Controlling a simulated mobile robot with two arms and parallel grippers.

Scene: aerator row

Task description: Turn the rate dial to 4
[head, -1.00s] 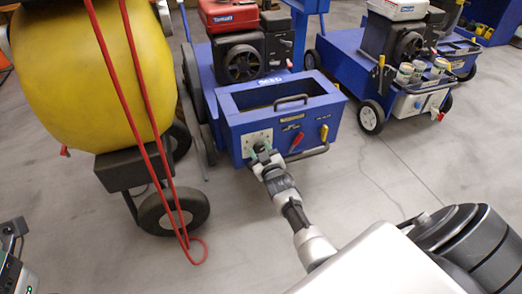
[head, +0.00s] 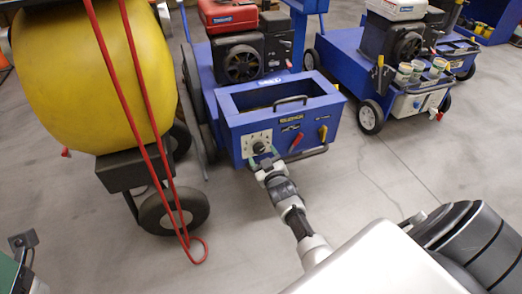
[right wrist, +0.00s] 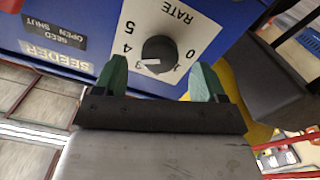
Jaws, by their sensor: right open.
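The rate dial is a black round knob (right wrist: 160,52) with a white pointer mark, on a white number plate (right wrist: 176,20) that reads RATE. In the right wrist view the mark points at or near the 3; the 4 and 5 lie beyond it. In the head view the dial (head: 258,147) is on the left of the blue seeder's front panel (head: 238,143). My right gripper (right wrist: 160,80) is open, its two green fingers on either side of the knob's near edge with gaps; it also shows in the head view (head: 265,161). My left gripper is not in view.
A red lever (head: 296,142) and a yellow lever (head: 323,132) sit right of the dial, above a dark bar handle (head: 312,153). A yellow tank (head: 90,75) with red hoses stands close on the left. Another blue cart (head: 345,58) stands behind right. The floor between is clear.

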